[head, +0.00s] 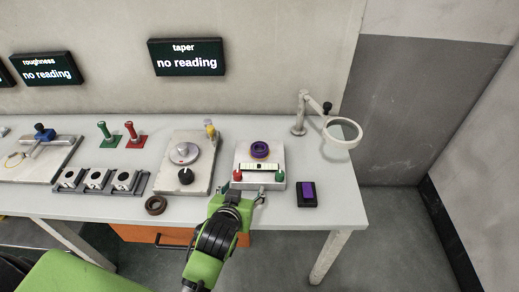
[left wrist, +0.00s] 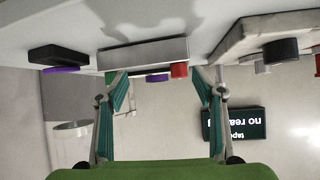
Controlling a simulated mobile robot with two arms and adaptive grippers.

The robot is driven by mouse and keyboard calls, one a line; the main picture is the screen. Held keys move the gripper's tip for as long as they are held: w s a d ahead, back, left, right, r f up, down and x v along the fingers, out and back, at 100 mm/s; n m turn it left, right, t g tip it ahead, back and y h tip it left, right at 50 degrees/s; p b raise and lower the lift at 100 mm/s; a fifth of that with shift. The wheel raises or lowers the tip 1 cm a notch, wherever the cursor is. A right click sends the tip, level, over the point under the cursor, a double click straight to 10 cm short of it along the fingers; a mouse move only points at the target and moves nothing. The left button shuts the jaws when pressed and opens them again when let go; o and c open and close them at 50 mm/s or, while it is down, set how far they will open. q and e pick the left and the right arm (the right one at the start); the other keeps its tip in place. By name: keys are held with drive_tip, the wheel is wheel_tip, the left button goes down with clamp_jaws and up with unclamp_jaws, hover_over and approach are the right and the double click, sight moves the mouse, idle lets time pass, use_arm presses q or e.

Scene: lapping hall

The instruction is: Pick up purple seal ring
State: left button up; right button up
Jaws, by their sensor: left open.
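The purple seal ring (head: 259,149) lies flat on the back part of a white plate device (head: 276,158) near the right of the bench. It also shows small and edge-on in the left wrist view (left wrist: 157,78), between my open fingers. My left gripper (head: 236,190) is open and empty, at the front edge of the device, nearer to me than the ring. The left wrist view (left wrist: 160,88) shows its two fingers wide apart and nothing between them in contact. My right gripper is not in view.
A red knob (head: 237,176) and a green knob (head: 279,176) stand at the device's front corners. A black block with a purple top (head: 307,194) lies to the right. A dial device (head: 186,160) and a brown ring (head: 156,205) are left. A magnifier (head: 342,132) stands back right.

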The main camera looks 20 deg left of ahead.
use_arm(q)
drive_tip(key=w+d+r+t, duration=0.2)
drive_tip(key=w+r, duration=0.2)
drive_tip(key=w, duration=0.1)
approach(261, 145)
drive_tip(key=shift+w+d+f+p, duration=0.25)
drive_tip(key=shift+w+f+p, duration=0.15)
drive_tip(key=shift+f, duration=0.1)
drive_tip(key=x, duration=0.2)
drive_tip(key=a+p+x, duration=0.1)
drive_tip(key=x, duration=0.2)
drive_tip(key=shift+r, duration=0.2)
drive_tip(key=shift+w+f, duration=0.2)
drive_tip(key=shift+w, duration=0.1)
drive_tip(key=shift+d, duration=0.1)
drive_tip(key=c, duration=1.2)
